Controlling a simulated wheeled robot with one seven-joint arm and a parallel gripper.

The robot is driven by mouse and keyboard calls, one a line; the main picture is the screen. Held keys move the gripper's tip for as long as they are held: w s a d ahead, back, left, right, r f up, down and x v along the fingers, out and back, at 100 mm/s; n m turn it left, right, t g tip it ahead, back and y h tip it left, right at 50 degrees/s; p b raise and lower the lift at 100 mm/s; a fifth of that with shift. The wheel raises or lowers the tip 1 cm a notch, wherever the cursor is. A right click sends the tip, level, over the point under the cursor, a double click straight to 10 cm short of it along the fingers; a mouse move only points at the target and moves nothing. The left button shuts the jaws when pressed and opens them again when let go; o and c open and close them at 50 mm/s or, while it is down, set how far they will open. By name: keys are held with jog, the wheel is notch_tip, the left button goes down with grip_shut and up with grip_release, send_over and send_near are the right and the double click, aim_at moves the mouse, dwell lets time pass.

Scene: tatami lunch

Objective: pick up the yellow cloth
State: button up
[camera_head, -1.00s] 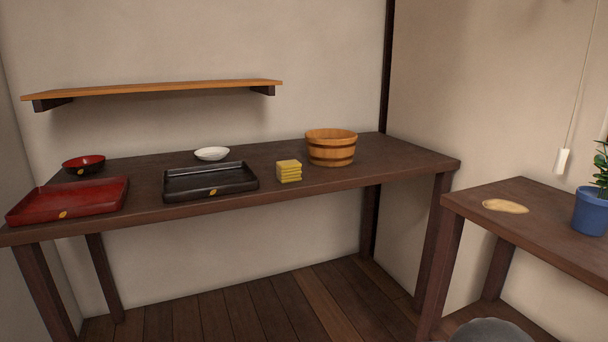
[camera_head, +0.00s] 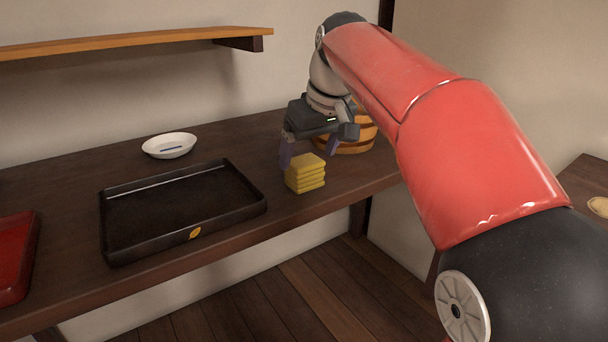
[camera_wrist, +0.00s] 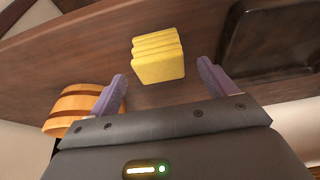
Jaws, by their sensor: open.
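The yellow cloth (camera_head: 306,174) is a small folded stack near the front edge of the dark table, just right of the black tray. It also shows in the wrist view (camera_wrist: 158,56), ahead of my fingertips and between their lines. My gripper (camera_head: 318,150) is open and empty, behind and slightly above the cloth in the head view. In the wrist view the two purple fingers of my gripper (camera_wrist: 162,84) are spread wide, one to each side of the cloth's near end.
The black tray (camera_head: 112,229) lies left of the cloth. A wooden tub (camera_head: 360,139) stands close behind my gripper, partly hidden by it. A white dish (camera_head: 169,145) sits at the back, a red tray (camera_head: 18,262) at the far left. A wooden shelf (camera_head: 130,42) hangs above.

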aim_at(304, 161)
jog(key=x, duration=0.5)
jog(key=shift+w+a+f+b, duration=0.25)
jog(key=shift+w+f+b, duration=0.05)
jog(key=shift+w+b, duration=0.1)
jog(key=c, duration=1)
jog(key=shift+c, duration=0.2)
jog(key=shift+r, duration=0.15)
notch_tip(304, 161, up, 20)
jog(key=p, duration=0.7)
jog(key=o, duration=0.4)
jog(key=c, duration=0.3)
